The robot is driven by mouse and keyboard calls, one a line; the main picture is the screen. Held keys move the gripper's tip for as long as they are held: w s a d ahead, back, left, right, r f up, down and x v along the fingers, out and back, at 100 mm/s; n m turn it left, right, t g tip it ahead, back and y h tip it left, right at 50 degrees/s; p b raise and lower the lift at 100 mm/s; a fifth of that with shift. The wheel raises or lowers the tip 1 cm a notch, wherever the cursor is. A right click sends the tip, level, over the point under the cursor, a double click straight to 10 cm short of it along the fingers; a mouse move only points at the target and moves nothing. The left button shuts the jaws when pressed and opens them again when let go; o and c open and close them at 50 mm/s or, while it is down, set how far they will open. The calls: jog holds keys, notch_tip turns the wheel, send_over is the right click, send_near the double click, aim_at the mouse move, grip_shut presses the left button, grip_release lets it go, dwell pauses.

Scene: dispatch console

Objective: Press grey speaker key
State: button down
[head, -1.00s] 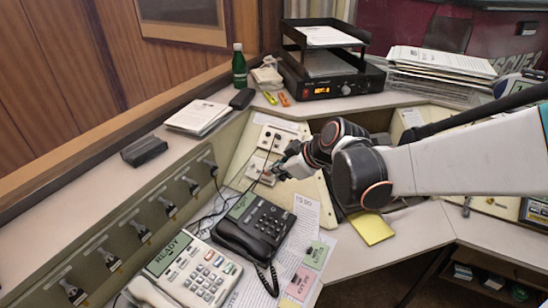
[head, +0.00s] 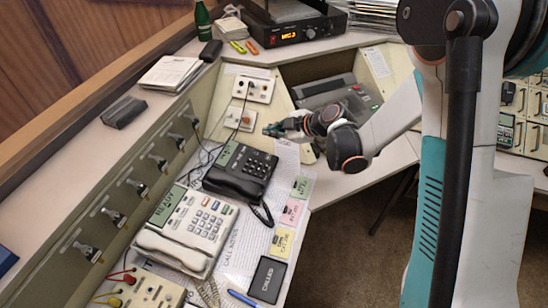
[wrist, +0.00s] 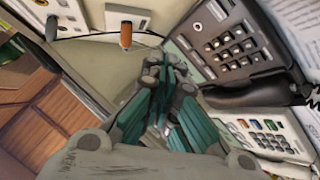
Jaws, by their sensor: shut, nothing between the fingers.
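A cream desk phone (head: 190,232) with a green READY display stands at the front left of the desk. Small coloured and grey keys sit on its upper right; I cannot make out which is the speaker key. Its keys also show at the lower right of the wrist view (wrist: 265,135). A black desk phone (head: 240,172) stands behind it, close in the wrist view (wrist: 230,42). My gripper (head: 270,130) is shut and empty, above the desk just behind and right of the black phone. Its teal fingers (wrist: 168,68) fill the middle of the wrist view.
A cream socket panel (head: 247,88) with a cable is behind my gripper. A row of switches (head: 138,187) lines the left ledge. Coloured notes (head: 292,211) and a black card (head: 267,280) lie right of the phones. Red and yellow cables (head: 120,277) are at the lower left.

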aim_at(269, 159)
jog(key=shift+f, duration=0.15)
jog(key=f+b, duration=0.2)
jog(key=a+f+b, duration=0.1)
jog(key=f, duration=0.2)
jog(key=f+b, duration=0.2)
jog(key=f, duration=0.1)
jog(key=shift+w+a+f+b, duration=0.15)
jog(key=shift+w+f+b, duration=0.05)
jog(key=shift+w+b, duration=0.15)
jog(key=shift+s+f, duration=0.1)
dwell(1.4)
jog(key=shift+a+f, duration=0.1)
jog(key=shift+f, duration=0.2)
jog(key=shift+f, duration=0.35)
dwell(0.5)
dwell(0.4)
jog(key=shift+r+p, duration=0.35)
jog(key=shift+r, duration=0.4)
